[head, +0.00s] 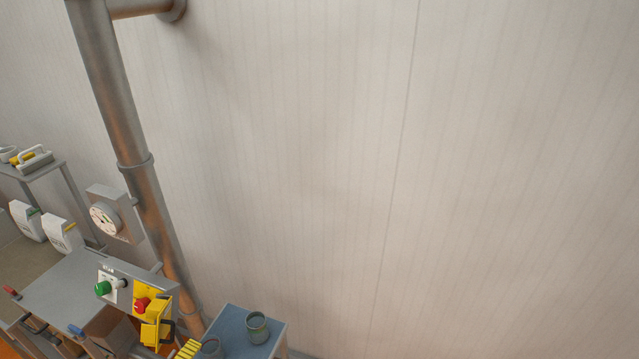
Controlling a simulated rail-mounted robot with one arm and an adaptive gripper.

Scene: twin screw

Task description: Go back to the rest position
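My gripper and arm do not show in the head view. The task names no other object. A grey panel (150,278) at the lower left carries a green knob (103,288) and a red knob (141,305) set against a yellow part (154,318).
A metal pipe (130,140) runs down the left wall beside a round gauge (104,218). The pale wall (450,180) at right is bare.

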